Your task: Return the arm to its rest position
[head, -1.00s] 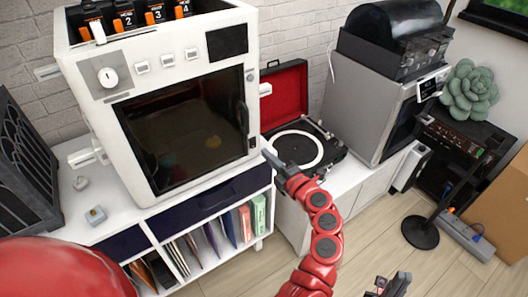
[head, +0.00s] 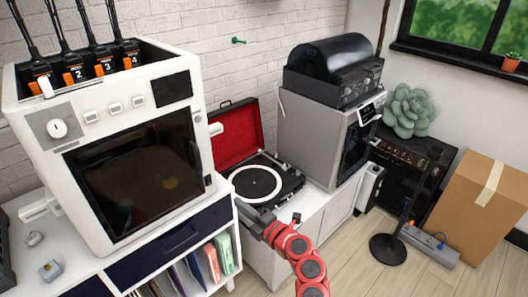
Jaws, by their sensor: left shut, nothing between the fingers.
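My left arm, red with dark joints, reaches up from the bottom edge in the head view. Its dark grey gripper (head: 246,212) is shut and holds nothing. The gripper shows in front of the low white cabinet, just right of the oven and below the record player (head: 258,184) in the picture. I cannot tell whether it touches the cabinet. My right gripper is out of view.
A white oven (head: 62,165) with a dark door stands left on a white shelf unit (head: 215,212) holding coloured folders. A grey machine (head: 308,135) stands right of the record player. A lamp base (head: 388,249), cardboard box (head: 475,208) and power strip (head: 430,245) are on the floor.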

